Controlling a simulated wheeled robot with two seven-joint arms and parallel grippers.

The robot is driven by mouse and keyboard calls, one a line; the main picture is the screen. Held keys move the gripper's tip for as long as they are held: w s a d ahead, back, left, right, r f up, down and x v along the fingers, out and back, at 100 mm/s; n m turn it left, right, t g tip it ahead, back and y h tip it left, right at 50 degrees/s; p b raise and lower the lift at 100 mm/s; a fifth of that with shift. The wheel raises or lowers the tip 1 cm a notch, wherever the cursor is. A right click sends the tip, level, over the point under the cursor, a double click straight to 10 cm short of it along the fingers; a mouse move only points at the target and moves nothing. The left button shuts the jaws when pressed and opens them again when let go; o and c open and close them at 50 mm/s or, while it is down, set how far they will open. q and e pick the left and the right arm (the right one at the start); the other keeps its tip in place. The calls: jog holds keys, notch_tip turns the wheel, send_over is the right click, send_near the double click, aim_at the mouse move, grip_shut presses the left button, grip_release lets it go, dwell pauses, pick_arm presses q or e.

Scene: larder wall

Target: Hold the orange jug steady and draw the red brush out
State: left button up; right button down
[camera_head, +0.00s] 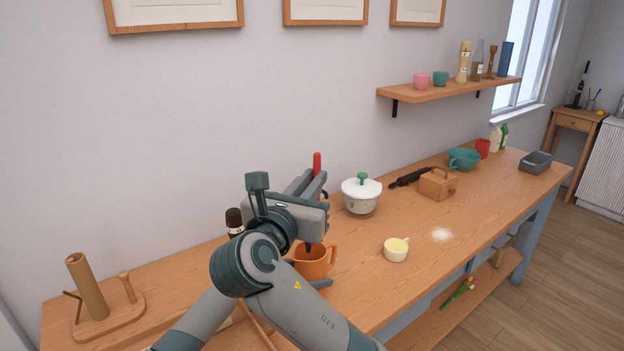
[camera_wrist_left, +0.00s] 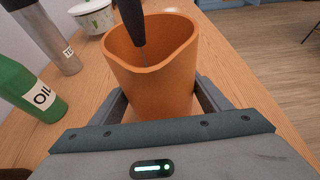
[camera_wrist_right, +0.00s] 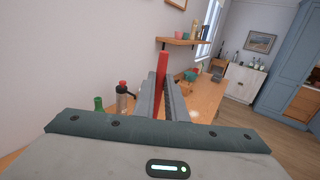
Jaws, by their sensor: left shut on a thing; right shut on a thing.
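The orange jug (camera_head: 316,264) stands on the wooden counter, and it fills the middle of the left wrist view (camera_wrist_left: 155,88). My left gripper (camera_wrist_left: 162,98) is shut on the jug, one finger on each side. In the head view it is mostly hidden behind my right arm. The red brush (camera_head: 317,163) sticks up from my right gripper (camera_head: 312,186), which is shut on it above the jug. The red end also shows in the right wrist view (camera_wrist_right: 161,68). A dark shaft reaches down inside the jug's mouth in the left wrist view; its lower tip is hard to make out.
A lidded white pot (camera_head: 360,196) and a small cream cup (camera_head: 396,250) stand right of the jug. A wooden stand (camera_head: 110,310) is at far left.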

pick_arm(q)
jog(key=o, duration=1.3)
jog(key=shift+a, duration=0.15)
jog(key=v, duration=1.1)
jog(key=shift+s+a+r, duration=0.1)
jog(key=shift+s+a, duration=0.15)
jog(key=shift+s, duration=0.05)
